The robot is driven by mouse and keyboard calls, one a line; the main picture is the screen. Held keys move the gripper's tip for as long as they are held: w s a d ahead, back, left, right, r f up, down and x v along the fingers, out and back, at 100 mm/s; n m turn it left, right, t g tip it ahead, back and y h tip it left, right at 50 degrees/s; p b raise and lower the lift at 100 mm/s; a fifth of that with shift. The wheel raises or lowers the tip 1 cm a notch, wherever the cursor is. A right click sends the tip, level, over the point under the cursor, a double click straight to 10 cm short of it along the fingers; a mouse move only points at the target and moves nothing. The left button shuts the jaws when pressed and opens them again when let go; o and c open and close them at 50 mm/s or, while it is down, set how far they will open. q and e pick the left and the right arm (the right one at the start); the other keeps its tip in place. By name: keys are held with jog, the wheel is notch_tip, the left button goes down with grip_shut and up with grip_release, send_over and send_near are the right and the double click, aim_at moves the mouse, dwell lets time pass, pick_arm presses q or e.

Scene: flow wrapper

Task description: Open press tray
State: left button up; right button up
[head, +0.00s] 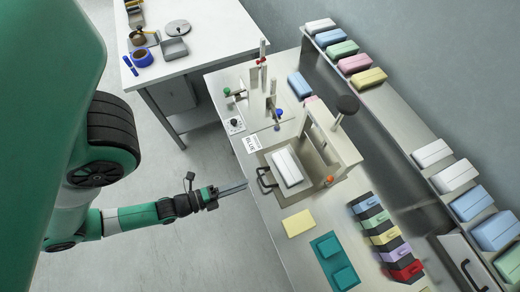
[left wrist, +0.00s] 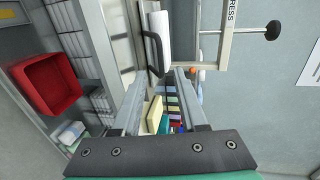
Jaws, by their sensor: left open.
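The press (head: 327,140) stands on the bench. Its tray (head: 270,166) carries a white block (head: 288,166) and has a black handle (head: 263,181) on the side facing my left gripper. My left gripper (head: 245,187) is open and empty, just left of the handle and apart from it. In the left wrist view, the open fingers (left wrist: 160,76) point toward the black handle (left wrist: 153,52), with the white block (left wrist: 161,38) beside it. Whether the tray is slid out at all is hard to tell. My right gripper is not in view.
A yellow pad (head: 298,223), a teal holder (head: 334,262) and a rack of coloured blocks (head: 380,232) lie nearer on the bench. Toggle fixtures (head: 271,112) stand behind the press. A red bin (left wrist: 46,83) shows in the left wrist view. Floor left of the bench is clear.

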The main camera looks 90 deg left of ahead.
pick_arm(q)
jog(key=v, duration=0.4)
jog(key=shift+w+a, duration=0.1)
dwell(0.3)
